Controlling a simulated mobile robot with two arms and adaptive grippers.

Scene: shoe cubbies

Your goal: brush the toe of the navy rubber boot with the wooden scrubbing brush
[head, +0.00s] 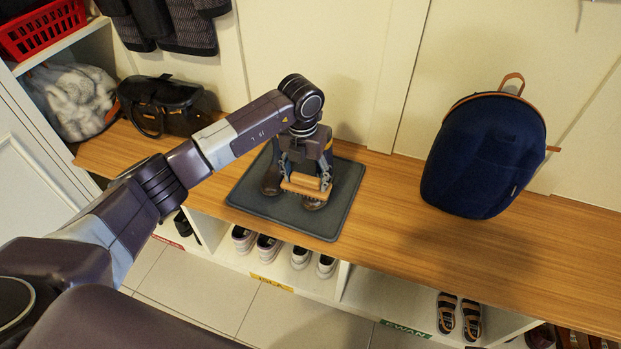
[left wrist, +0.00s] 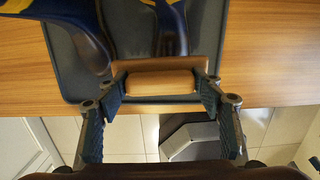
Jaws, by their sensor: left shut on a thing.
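My left gripper (head: 305,176) is shut on the wooden scrubbing brush (head: 302,188), which also shows between the fingers in the left wrist view (left wrist: 160,83). The navy rubber boots with yellow parts stand on the dark grey tray, mostly hidden behind my gripper in the head view. One brownish toe (head: 270,183) shows left of the brush, another (head: 314,203) just below it. In the left wrist view one boot (left wrist: 88,42) is at left and the other (left wrist: 172,38) is right behind the brush. I cannot tell whether the brush touches a toe. My right gripper is not in view.
The tray (head: 340,218) lies on a wooden bench (head: 395,200). A navy backpack (head: 485,150) stands to the right, a black bag (head: 160,105) to the left. Shoes (head: 300,257) sit in cubbies below. The bench between tray and backpack is clear.

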